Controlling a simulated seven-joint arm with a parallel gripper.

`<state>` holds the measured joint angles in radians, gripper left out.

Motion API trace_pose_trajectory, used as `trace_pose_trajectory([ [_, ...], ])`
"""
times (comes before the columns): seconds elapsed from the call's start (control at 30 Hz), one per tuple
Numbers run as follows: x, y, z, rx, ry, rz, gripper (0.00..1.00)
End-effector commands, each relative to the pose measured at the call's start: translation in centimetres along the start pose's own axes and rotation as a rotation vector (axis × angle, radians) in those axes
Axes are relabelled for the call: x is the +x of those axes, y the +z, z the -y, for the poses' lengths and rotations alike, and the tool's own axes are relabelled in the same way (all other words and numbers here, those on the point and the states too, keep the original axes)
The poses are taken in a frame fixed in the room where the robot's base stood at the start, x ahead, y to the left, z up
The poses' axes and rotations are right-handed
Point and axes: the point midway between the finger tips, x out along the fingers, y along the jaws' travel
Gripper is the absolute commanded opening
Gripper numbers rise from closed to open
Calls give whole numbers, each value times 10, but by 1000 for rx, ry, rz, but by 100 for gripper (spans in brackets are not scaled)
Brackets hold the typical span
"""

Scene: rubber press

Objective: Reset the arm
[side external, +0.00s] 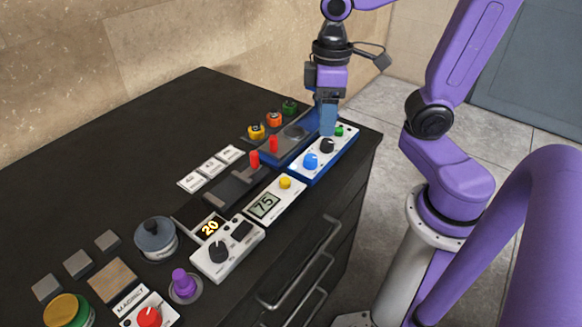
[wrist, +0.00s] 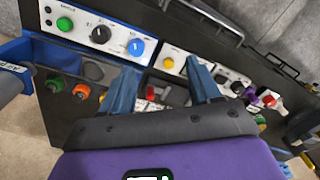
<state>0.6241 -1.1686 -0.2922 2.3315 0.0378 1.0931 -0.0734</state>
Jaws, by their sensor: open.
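My gripper (side external: 328,130) is above the far right end of the black bench, with its blue fingers pointing down by the white and blue control panel (side external: 333,152). I cannot tell whether the fingertips touch the panel. In the wrist view my gripper (wrist: 163,76) has its two blue fingers spread apart, and no object shows held between them. The panel's green button (wrist: 65,24), black knob (wrist: 101,34) and blue knob (wrist: 135,46) show ahead of the fingers. My arm is bent, with the forearm rising out of the picture.
The black bench (side external: 120,135) carries several devices. Drawer handles (side external: 318,245) jut from the front.

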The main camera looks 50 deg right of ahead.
Motion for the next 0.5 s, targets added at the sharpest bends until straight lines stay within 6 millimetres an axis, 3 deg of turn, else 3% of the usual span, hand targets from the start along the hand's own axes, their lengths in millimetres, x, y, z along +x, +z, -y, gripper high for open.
trace_pose_trajectory([
  [0.5, 33, 58, 66, -398, 18, -5, 62],
])
